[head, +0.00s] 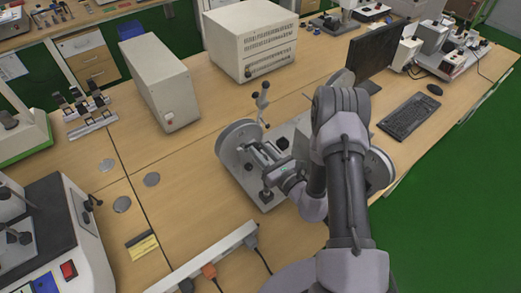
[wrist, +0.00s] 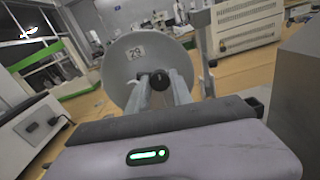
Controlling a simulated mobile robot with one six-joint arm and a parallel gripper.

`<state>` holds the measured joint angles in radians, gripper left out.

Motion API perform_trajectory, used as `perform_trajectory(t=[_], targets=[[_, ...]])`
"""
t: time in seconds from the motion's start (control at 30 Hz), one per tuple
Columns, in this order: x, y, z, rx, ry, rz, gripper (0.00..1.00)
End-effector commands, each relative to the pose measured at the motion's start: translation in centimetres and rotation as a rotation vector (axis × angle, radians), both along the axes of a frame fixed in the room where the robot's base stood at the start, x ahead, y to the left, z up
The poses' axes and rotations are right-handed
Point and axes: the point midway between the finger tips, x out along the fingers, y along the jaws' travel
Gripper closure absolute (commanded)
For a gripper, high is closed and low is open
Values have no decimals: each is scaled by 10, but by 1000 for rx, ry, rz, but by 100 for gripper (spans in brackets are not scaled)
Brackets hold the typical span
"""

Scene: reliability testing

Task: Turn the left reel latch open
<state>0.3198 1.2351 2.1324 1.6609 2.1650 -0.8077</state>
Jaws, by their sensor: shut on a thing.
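The left reel (head: 237,142) is a pale grey disc standing upright on a machine with a light base plate (head: 262,196). In the wrist view the reel (wrist: 128,62) faces me, with a small "29" label near its top. The left reel latch (wrist: 160,80) is a dark round knob at the reel's middle. My gripper (wrist: 162,84) is shut on this latch, one finger on each side. In the head view my gripper (head: 258,157) reaches the left reel from the right, and the latch is hidden. A right reel (head: 379,168) is partly hidden behind my arm.
Two beige boxes (head: 160,83) (head: 252,40) stand behind the machine. A monitor (head: 375,52) and a keyboard (head: 408,116) are at the right. A power strip (head: 205,258) with plugs runs along the front edge.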

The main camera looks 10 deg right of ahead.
Motion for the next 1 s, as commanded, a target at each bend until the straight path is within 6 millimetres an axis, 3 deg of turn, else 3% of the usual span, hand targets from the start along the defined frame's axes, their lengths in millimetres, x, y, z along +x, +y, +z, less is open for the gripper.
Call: perform_trajectory(t=[1.0], targets=[[0,0,0,856,356,-1,100]])
